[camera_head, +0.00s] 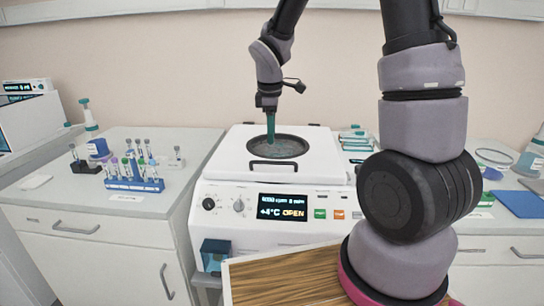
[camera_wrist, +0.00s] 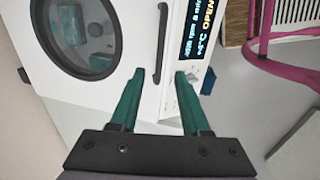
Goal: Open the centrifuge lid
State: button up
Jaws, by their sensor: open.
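The white centrifuge (camera_head: 275,205) stands in the middle of the head view, with a display (camera_head: 282,207) reading "+4°C OPEN". Its white lid (camera_head: 225,158) lies flat on top, with a round dark window (camera_head: 280,142) and a black bar handle (camera_head: 274,166) near the front edge. My gripper (camera_head: 270,140) points down over the window, behind the handle in the head view. In the wrist view, the green fingers of my gripper (camera_wrist: 159,73) are apart with nothing between them. The lid handle (camera_wrist: 160,45) shows beyond the fingertips, roughly in line with their gap. I cannot tell the height above the lid.
A blue tube rack (camera_head: 134,184) with several tubes stands on the left counter, near a dark small rack (camera_head: 85,166). Green-and-white items (camera_head: 355,140) and a blue sheet (camera_head: 520,204) lie to the right. A wooden top (camera_head: 285,282) is in front. My arm hides part of the right side.

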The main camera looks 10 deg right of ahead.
aim_at(272, 162)
jog(key=f, duration=0.3)
jog(key=w+f, duration=0.1)
jog(key=f, duration=0.5)
jog(key=shift+w+d+f, duration=0.3)
jog(key=shift+w, duration=0.05)
grip_shut()
dwell(0.9)
